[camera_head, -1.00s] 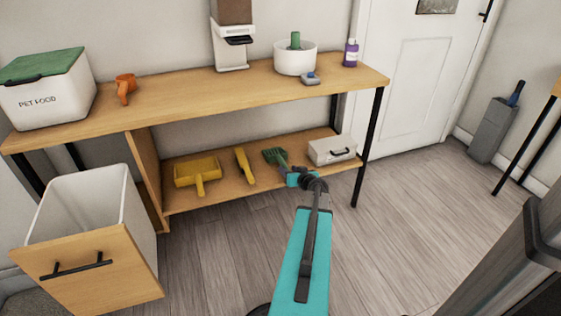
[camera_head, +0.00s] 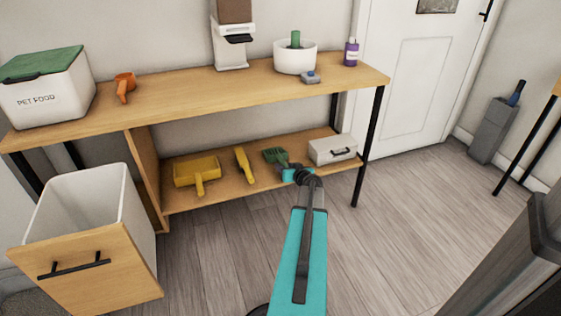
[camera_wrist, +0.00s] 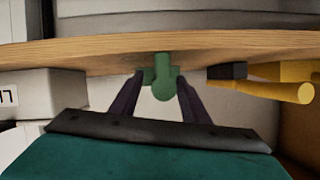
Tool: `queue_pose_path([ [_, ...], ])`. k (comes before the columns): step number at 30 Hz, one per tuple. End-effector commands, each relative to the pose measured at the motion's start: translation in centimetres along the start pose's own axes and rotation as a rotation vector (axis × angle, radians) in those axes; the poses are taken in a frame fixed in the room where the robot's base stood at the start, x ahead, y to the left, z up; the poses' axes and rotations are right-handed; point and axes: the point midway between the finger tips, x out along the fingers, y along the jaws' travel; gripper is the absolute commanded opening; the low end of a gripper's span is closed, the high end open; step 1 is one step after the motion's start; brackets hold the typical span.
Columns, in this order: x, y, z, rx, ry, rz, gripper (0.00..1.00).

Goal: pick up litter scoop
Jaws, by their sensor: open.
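The green litter scoop (camera_head: 274,155) lies on the lower wooden shelf, between a yellow brush and a grey-white box. My gripper (camera_head: 291,172) is at the shelf's front edge, at the scoop's near end, and partly hides its handle. In the wrist view, the scoop's green handle end (camera_wrist: 163,88) shows between the two dark fingers of my gripper (camera_wrist: 159,80). The jaws are open, with one finger on each side of the handle. Whether either finger touches it I cannot tell.
On the lower shelf (camera_head: 225,192), the yellow brush (camera_head: 244,165) and yellow dustpan (camera_head: 197,174) lie left; the lidded box (camera_head: 333,149) stands close right. The upper top (camera_head: 200,97) overhangs. An open bin drawer (camera_head: 95,262) stands left. The floor in front is clear.

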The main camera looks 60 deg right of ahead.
Motion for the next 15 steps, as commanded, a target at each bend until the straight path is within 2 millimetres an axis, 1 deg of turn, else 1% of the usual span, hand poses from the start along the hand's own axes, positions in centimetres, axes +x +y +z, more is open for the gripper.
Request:
queue_pose_path([
  [1, 0.6, 0.07, 0.03, 0.0, 0.0, 0.0, 0.42],
  [5, 1.15, 0.05, -0.01, 0.0, 0.0, 0.0, 0.42],
  [15, 1.18, 0.02, -0.04, 0.0, 0.0, 0.0, 0.42],
])
